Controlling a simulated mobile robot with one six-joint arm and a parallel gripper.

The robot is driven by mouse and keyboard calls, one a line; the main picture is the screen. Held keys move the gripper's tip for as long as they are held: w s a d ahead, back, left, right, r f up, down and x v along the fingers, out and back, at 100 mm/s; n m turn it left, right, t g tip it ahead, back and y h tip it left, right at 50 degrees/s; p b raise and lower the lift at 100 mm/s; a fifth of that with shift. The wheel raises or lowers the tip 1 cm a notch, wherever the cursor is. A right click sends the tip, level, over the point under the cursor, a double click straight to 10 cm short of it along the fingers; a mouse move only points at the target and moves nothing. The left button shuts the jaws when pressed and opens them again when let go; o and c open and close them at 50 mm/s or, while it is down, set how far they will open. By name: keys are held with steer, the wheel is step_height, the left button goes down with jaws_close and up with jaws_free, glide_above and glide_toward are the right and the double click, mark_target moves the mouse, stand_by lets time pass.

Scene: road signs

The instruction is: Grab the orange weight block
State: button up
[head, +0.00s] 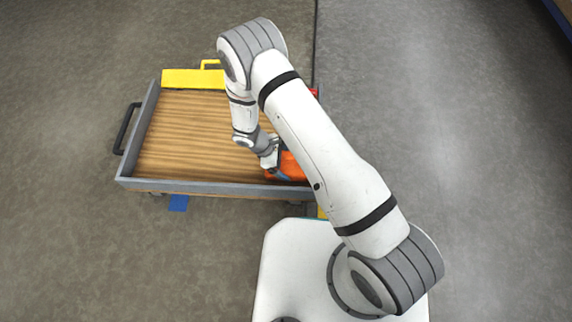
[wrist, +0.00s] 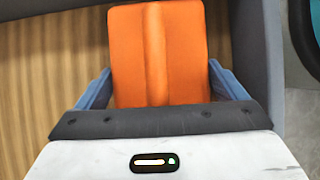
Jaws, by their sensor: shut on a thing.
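The orange weight block (head: 292,166) sits at the near right corner of a wooden-floored tray (head: 200,187), partly hidden by my arm in the head view. In the wrist view the orange weight block (wrist: 130,55) has a raised ridge along its middle. My gripper (wrist: 158,88) is shut on it, with one blue finger on each side. In the head view my gripper (head: 276,170) is at the block, low inside the tray. I cannot tell whether the block touches the tray floor.
The tray has raised grey walls and a black handle (head: 125,129) on its left. A yellow block with a handle (head: 194,79) stands at the far left corner. Another orange or red piece (head: 314,92) shows behind my arm at the far right. The tray's middle is clear.

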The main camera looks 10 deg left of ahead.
steer(key=c, duration=0.7)
steer(key=shift+r, duration=0.15)
